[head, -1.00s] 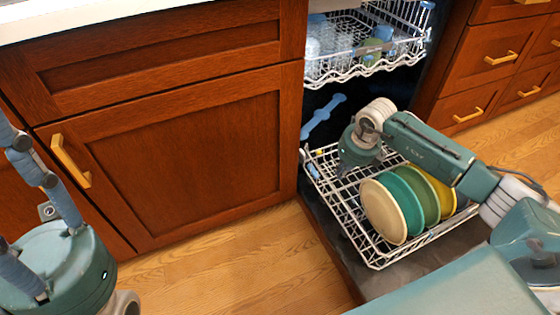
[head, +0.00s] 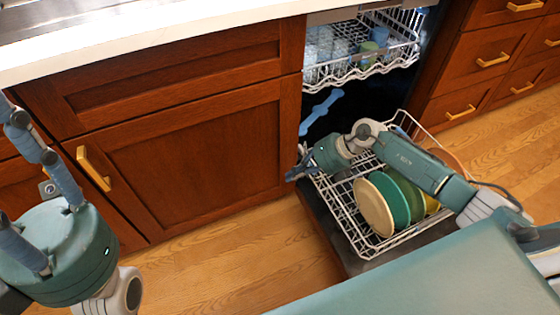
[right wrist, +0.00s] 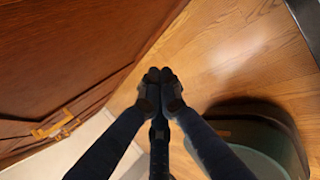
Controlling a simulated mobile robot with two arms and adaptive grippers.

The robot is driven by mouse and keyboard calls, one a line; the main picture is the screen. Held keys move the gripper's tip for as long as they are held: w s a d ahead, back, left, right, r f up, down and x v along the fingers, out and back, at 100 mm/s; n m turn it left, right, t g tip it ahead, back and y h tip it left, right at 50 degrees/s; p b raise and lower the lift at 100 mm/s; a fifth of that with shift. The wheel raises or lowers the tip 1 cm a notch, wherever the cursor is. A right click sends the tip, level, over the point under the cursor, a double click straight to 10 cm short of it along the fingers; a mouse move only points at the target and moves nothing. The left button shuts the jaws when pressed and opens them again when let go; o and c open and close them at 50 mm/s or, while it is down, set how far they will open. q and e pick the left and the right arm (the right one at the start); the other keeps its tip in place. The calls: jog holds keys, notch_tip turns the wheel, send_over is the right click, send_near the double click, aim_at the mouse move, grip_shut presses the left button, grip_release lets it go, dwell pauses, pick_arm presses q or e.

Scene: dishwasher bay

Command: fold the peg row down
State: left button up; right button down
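The lower rack (head: 366,246) is a white wire basket, pulled out, with plates standing in it. I cannot pick out the peg row among the wires; my right arm covers part of the rack. My right gripper (head: 298,172) points left at the rack's left edge, beside the cabinet. In the right wrist view its fingertips (right wrist: 160,78) are together with nothing seen between them, over cabinet front and floor. My left gripper (head: 35,185) is at the far left, away from the rack, its fingertips cut off by the frame.
A beige plate (head: 373,208), green plates (head: 411,196) and a yellow one stand close under my right arm. The upper rack (head: 385,57) holds cups and glasses. A blue spray arm (head: 321,111) shows in the dark tub. Wooden cabinets (head: 190,160) flank the dishwasher; open floor lies in front.

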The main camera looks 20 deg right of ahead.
jog(key=a+r+m+t+p, duration=0.1)
jog(key=w+a+m+t+y+p, duration=0.1)
jog(key=m, duration=0.1)
jog(key=a+r+m+y+p, duration=0.1)
jog(key=p, duration=0.1)
jog(key=shift+w+a+r+m+t, duration=0.3)
jog(key=shift+w+a+m+t, duration=0.05)
jog(key=shift+a+m+t, duration=0.05)
